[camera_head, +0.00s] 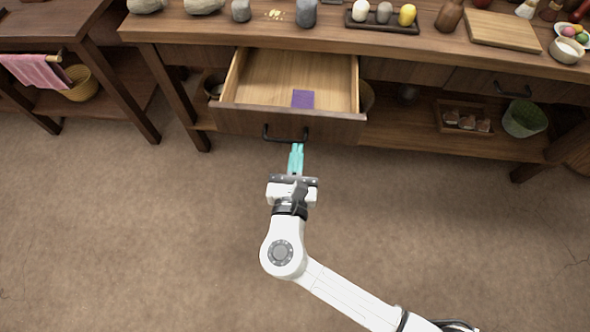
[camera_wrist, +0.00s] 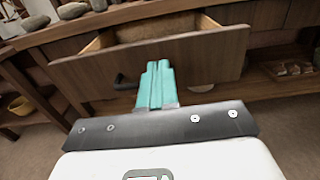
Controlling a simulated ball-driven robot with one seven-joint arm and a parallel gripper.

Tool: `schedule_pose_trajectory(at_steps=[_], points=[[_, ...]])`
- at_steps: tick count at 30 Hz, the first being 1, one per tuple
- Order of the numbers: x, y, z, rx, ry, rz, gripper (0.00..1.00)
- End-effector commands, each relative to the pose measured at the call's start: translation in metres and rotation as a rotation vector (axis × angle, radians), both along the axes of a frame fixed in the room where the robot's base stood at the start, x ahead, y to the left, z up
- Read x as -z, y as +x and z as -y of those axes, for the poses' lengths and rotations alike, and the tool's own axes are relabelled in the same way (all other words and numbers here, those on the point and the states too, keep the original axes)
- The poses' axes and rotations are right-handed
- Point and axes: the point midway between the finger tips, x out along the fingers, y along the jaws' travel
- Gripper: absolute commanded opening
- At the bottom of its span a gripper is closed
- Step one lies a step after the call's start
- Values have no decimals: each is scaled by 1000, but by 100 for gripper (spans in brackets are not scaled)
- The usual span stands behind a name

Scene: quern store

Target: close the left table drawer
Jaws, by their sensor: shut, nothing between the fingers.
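The left table drawer (camera_head: 290,122) is pulled well out from the wooden table. Its wooden inside shows, with a flat purple item (camera_head: 302,99) lying near the front. A dark bar handle (camera_head: 286,138) is on its front. My gripper (camera_head: 297,146) has teal fingers, shut and empty, pointing at the drawer front by the right part of the handle. In the wrist view the fingers (camera_wrist: 158,66) overlap the drawer front (camera_wrist: 205,62), and part of the handle (camera_wrist: 122,82) shows to their left. I cannot tell whether the fingertips touch the front.
The table top (camera_head: 430,42) holds stones, a dark tray (camera_head: 382,22) and a cutting board (camera_head: 503,30). The right drawer (camera_head: 490,82) looks shut. A lower shelf (camera_head: 410,125) carries a wooden box (camera_head: 464,118) and a green-filled pot (camera_head: 524,119). The floor in front is clear.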

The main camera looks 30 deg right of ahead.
Motion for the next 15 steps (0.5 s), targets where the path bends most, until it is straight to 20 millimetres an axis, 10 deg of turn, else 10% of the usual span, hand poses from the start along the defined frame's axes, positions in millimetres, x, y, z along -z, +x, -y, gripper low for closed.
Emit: schedule_pose_trajectory(at_steps=[15], points=[[1,59,44,1,2,0,0]])
